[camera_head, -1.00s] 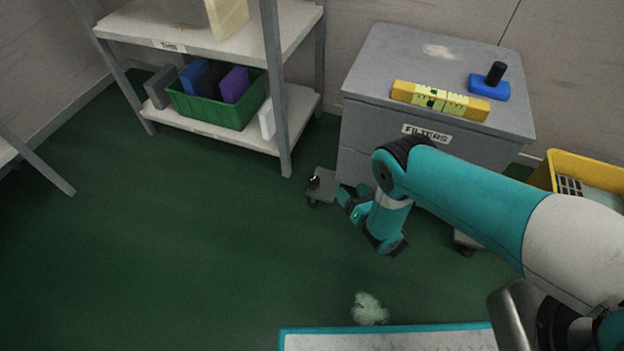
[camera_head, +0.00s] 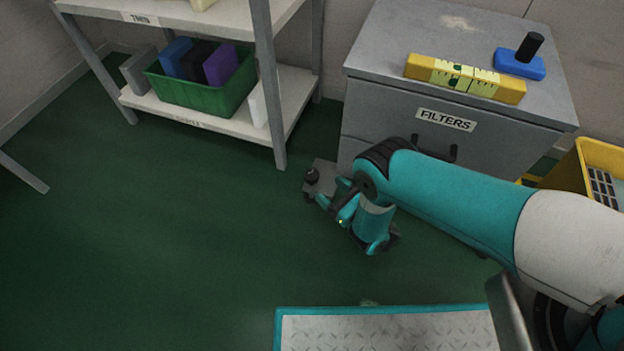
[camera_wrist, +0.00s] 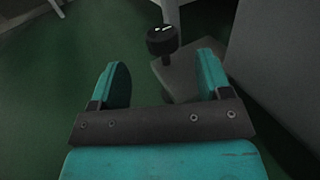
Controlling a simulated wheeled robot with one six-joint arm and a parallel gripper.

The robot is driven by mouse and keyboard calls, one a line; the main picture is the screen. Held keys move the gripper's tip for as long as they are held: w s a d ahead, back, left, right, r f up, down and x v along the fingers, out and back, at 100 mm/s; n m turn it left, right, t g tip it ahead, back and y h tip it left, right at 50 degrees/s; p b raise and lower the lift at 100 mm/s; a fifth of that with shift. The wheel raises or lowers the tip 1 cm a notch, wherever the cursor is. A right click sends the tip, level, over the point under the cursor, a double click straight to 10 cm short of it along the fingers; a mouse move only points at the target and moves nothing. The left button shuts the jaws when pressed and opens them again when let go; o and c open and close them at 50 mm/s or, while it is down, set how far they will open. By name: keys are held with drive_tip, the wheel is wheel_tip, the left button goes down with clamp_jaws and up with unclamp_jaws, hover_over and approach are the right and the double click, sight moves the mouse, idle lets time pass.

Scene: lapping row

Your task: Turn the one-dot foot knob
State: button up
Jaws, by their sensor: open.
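A black round foot knob (camera_head: 311,175) stands on a grey foot plate (camera_head: 325,170) at the lower left corner of the grey cabinet. In the wrist view the knob (camera_wrist: 161,41) is just ahead of my fingertips, roughly centred between them. Small white marks show on its top, but I cannot count them surely. My gripper (camera_head: 334,194) is open and empty, low near the floor; it is seen from behind in the wrist view (camera_wrist: 163,65). In the head view its fingers are just right of and below the knob, apart from it. My arm hides the cabinet's lower right.
The grey cabinet (camera_head: 385,120) labelled FILTERS bears a yellow level and a blue block with a black handle. A shelf (camera_head: 285,110) with a green bin (camera_head: 200,92) stands left. A yellow crate (camera_head: 590,160) is at right. A tread plate (camera_head: 380,328) lies in front. Floor at left is clear.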

sight(317, 180)
drive_tip(key=b+x, duration=0.1)
drive_tip(key=x, duration=0.1)
drive_tip(key=b+x, duration=0.2)
drive_tip(key=f+b+x, duration=0.1)
drive_tip(key=b+x, duration=0.1)
drive_tip(key=shift+w+a+r+b, duration=0.15)
drive_tip(key=shift+w+a+b, duration=0.3)
drive_tip(key=shift+b, duration=0.7)
drive_tip(key=shift+w+a+r+b, duration=0.25)
drive_tip(key=shift+w+b, duration=0.1)
drive_tip(key=shift+b, duration=0.15)
drive_tip(key=c, duration=0.9)
